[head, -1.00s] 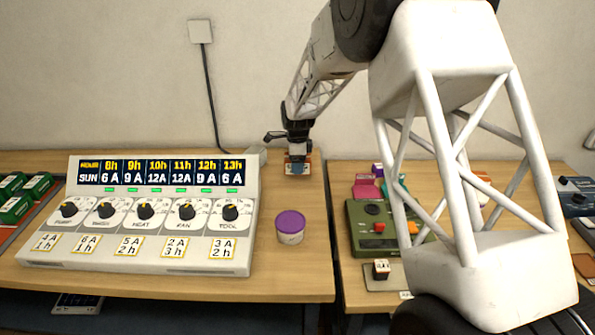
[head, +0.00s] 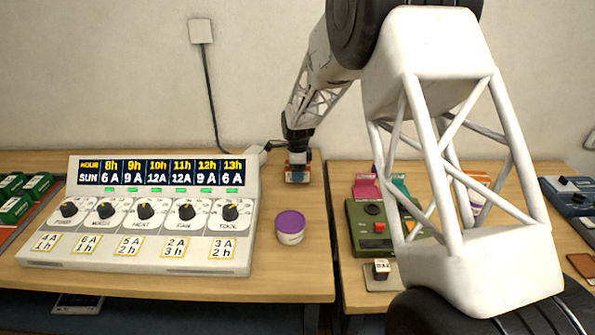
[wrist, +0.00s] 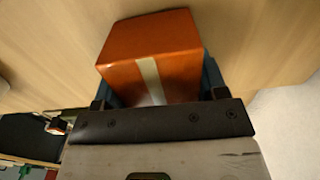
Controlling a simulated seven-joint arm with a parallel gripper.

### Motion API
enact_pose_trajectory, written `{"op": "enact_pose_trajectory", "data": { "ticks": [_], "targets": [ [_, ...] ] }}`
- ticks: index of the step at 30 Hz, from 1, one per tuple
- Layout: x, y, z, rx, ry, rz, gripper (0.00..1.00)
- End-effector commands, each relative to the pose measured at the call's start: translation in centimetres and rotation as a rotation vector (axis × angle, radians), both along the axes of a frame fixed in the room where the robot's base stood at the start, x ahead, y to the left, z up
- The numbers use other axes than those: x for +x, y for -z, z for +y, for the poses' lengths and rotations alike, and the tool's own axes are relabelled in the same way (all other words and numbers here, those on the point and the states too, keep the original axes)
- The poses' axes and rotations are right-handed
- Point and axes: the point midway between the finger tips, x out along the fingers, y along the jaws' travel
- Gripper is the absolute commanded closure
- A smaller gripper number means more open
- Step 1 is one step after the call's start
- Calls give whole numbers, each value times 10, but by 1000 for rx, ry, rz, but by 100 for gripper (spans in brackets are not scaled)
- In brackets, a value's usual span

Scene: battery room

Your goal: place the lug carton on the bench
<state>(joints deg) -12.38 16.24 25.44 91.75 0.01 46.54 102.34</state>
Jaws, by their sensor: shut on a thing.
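The lug carton is an orange-brown box with a pale stripe, seen large between my fingers in the wrist view (wrist: 150,55). In the head view the carton (head: 298,178) is small, at the back right of the left wooden bench (head: 285,265). My gripper (head: 298,165) points down over it and is shut on it. The fingers (wrist: 158,90) show on both sides of the carton in the wrist view. The carton is at or very close to the bench top; I cannot tell whether it touches.
A grey control panel with knobs (head: 140,225) fills the bench to the left. A purple-lidded tub (head: 290,227) stands in front of the carton. A gap separates the right bench, which holds a green device (head: 375,228). Bare wood lies between carton and tub.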

Motion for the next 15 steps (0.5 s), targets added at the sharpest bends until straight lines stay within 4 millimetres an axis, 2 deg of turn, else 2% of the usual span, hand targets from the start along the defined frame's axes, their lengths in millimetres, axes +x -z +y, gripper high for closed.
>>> {"op": "enact_pose_trajectory", "data": {
  "ticks": [7, 8, 12, 15],
  "targets": [
    [0, 2, 0, 0, 0, 0, 79],
    [0, 3, 0, 0, 0, 0, 33],
    [0, 3, 0, 0, 0, 0, 11],
    [0, 3, 0, 0, 0, 0, 9]
  ]
}}
